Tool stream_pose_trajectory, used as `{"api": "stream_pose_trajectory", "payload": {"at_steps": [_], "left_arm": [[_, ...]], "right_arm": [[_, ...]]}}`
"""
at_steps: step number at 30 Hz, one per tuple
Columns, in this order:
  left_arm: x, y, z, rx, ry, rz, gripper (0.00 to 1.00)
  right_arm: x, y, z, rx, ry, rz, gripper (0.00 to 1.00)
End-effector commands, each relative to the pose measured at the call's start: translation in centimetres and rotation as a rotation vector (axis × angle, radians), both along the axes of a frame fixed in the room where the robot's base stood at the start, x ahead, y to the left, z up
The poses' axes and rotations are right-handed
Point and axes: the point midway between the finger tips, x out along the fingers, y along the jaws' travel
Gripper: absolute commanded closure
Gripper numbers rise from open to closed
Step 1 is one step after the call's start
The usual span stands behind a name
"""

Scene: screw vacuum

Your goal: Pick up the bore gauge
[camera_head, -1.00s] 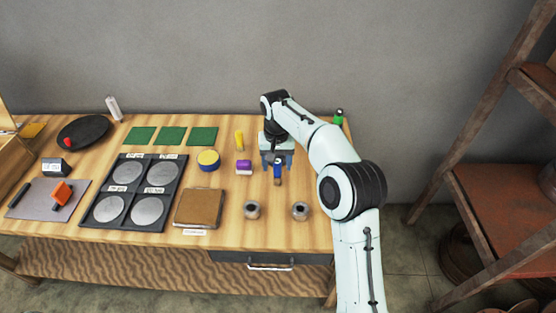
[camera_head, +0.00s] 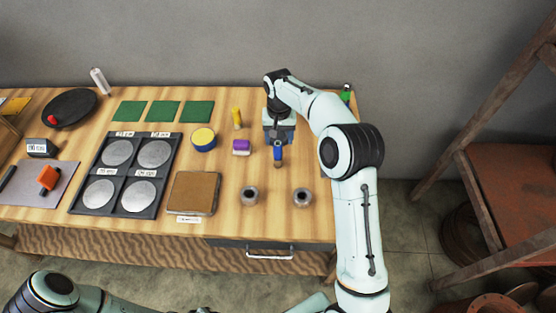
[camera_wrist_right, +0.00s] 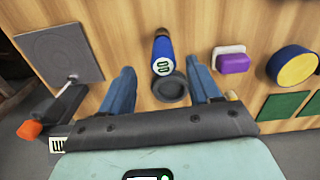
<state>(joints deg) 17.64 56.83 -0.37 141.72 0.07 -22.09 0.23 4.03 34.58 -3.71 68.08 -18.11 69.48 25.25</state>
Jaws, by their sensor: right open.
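The bore gauge, which I take to be the blue upright cylinder (camera_head: 278,153) with a dark tip, is at the right part of the bench. In the right wrist view the gauge (camera_wrist_right: 163,48) shows a white-marked face and a dark round part. My right gripper (camera_head: 278,138) is over it and open. In the right wrist view its two blue fingers (camera_wrist_right: 160,72) lie on either side of the gauge, with gaps showing. The gauge's upper part is partly hidden by the gripper in the head view. My left gripper is out of view.
A purple block (camera_head: 241,147), a yellow-topped blue tin (camera_head: 203,139) and a yellow cylinder (camera_head: 237,118) stand left of the gauge. Two grey metal rings (camera_head: 249,195) (camera_head: 302,197) are in front. In the wrist view a grey square plate (camera_wrist_right: 58,52) lies left.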

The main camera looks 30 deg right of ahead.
Motion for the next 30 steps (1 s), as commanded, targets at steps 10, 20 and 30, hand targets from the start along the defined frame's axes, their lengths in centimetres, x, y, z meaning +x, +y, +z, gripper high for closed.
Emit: {"api": "stream_pose_trajectory", "payload": {"at_steps": [10, 20, 30], "left_arm": [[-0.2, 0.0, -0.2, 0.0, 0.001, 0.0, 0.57], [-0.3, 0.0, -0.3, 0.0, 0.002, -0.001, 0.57], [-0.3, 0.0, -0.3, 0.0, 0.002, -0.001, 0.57]], "right_arm": [[0.1, 0.3, -3.8, 0.001, 0.003, 0.001, 0.38], [0.2, 0.3, -5.6, 0.0, -0.004, 0.001, 0.38], [0.2, 0.3, -5.5, 0.001, -0.003, 0.001, 1.0]]}}
